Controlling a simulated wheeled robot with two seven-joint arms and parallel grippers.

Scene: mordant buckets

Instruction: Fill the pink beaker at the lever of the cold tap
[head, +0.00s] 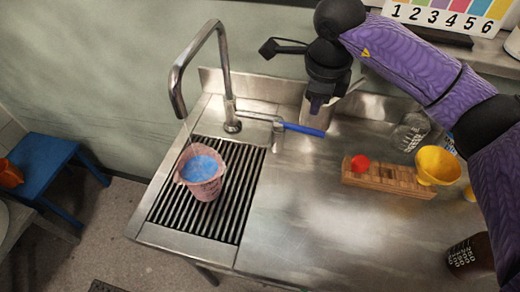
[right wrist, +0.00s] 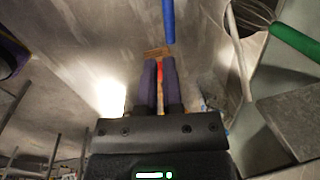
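The pink beaker (head: 207,188) stands upright on the dark slatted drain grate (head: 228,222), under the spout of the curved steel tap (head: 215,32). Blue liquid shows inside it. A faint thin line runs from the spout towards the beaker, seemingly a stream. The tap's blue lever (head: 304,129) points right; it also shows in the right wrist view (right wrist: 168,20). My right gripper (head: 317,104) hangs just behind and above the lever's end, apart from it as far as I see. My left gripper is out of view.
A wooden rack (head: 390,180) with a red piece (head: 360,162) and a yellow funnel (head: 437,163) stands right of the lever. A clear bottle (head: 410,133) lies behind it, and a brown bottle (head: 468,254) is at front right. The counter's middle front is clear.

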